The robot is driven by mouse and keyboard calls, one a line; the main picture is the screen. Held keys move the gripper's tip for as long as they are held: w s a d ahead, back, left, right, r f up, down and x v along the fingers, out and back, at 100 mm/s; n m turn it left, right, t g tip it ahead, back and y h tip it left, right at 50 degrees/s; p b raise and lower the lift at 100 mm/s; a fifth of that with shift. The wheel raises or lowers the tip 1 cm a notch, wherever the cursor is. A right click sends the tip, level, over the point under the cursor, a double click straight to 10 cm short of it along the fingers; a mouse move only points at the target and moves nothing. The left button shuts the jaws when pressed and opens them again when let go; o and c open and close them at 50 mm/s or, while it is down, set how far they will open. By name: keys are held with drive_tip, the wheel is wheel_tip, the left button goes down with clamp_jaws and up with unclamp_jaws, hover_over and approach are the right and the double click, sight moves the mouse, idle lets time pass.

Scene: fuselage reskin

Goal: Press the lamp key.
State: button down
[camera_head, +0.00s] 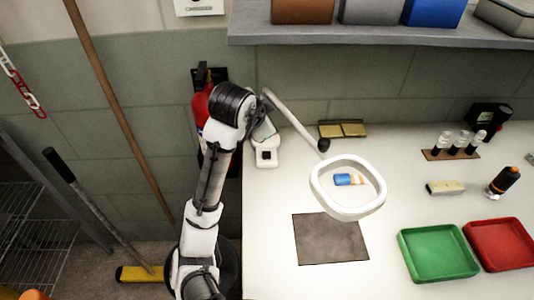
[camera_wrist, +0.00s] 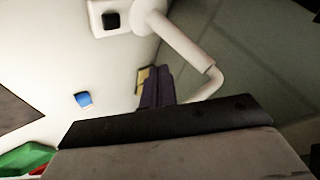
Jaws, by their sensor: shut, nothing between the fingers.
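The lamp is a white ring lamp (camera_head: 317,197) on a jointed arm, hanging over the worktable. Its white base (camera_head: 262,161) stands at the table's left back edge. A small dark square key (camera_head: 266,155) sits on the base. In the wrist view the base is at the top, and its black key (camera_wrist: 111,20) shows clearly, with the lamp arm (camera_wrist: 180,38) to its right. My gripper (camera_wrist: 154,82) is shut and empty, its dark fingers below the key in that picture and apart from it. In the head view my arm hides the gripper.
A blue item (camera_head: 343,180) shows through the lamp ring. A dark mat (camera_head: 330,240), a green tray (camera_head: 438,252) and a red tray (camera_head: 500,244) lie on the table. A yellowish box (camera_head: 343,129) is near the wall. A shelf (camera_head: 390,38) overhangs the back. A fire extinguisher (camera_head: 199,108) hangs behind my arm.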

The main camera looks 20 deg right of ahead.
sight(265, 157)
drive_tip(key=shift+f+b, duration=3.7)
drive_tip(key=shift+f, duration=0.7)
drive_tip(key=shift+f, duration=0.4)
drive_tip(key=shift+f+b, duration=0.45)
drive_tip(key=shift+b, duration=0.1)
drive_tip(key=shift+r, duration=0.15)
drive_tip(key=shift+r+p, duration=0.75)
drive_tip(key=shift+p, duration=0.05)
drive_tip(key=shift+r+p, duration=2.2)
drive_tip(key=shift+r, duration=0.25)
